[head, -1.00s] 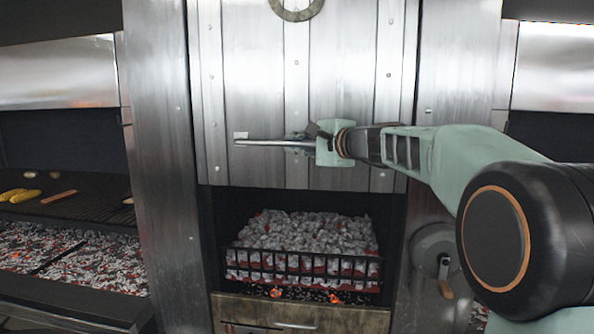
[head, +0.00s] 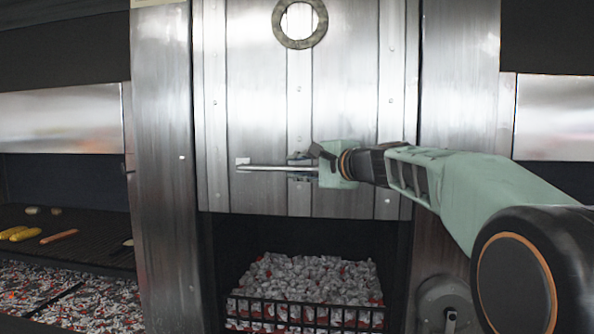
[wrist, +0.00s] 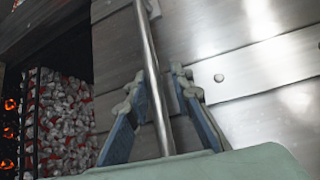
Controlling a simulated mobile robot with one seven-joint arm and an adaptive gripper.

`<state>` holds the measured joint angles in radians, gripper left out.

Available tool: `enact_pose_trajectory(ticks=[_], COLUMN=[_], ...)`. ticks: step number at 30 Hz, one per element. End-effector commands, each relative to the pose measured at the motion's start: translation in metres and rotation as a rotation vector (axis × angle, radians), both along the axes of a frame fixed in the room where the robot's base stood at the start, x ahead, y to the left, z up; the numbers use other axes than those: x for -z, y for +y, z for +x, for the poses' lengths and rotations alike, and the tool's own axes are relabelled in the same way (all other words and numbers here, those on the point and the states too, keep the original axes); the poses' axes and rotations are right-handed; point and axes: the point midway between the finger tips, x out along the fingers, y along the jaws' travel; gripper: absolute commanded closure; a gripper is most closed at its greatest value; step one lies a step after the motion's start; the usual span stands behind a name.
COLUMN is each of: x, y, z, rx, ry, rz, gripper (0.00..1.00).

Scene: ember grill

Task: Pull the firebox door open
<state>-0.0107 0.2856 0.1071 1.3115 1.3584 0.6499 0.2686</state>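The firebox door (head: 345,110) is a tall riveted steel panel, raised above the firebox opening so that the coals show below its lower edge. A thin horizontal bar handle (head: 265,167) runs across its lower part. My gripper (head: 300,167) reaches in from the right, with one finger above and one below the bar. In the wrist view, the bar (wrist: 147,50) passes between the two fingers of my gripper (wrist: 160,78). A gap shows between the bar and the right finger; whether the left finger touches it is hard to tell.
Glowing coals (head: 305,278) lie behind a black grate (head: 300,312) under the door. A round metal ring (head: 280,32) sits high on the door. A grill with yellow corn (head: 24,234) is at left. A round fitting (head: 445,300) is at lower right.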

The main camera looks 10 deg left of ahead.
Motion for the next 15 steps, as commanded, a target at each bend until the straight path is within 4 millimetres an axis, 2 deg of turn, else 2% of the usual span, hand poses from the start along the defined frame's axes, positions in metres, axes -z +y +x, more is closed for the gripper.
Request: enact_pose_trajectory(ticks=[10, 15], x=[0.004, 0.001], y=[0.0, -0.011], z=[0.0, -0.01], rx=[-0.002, -0.001], ry=[0.005, 0.006], rz=[-0.003, -0.003], gripper=[0.71, 0.71])
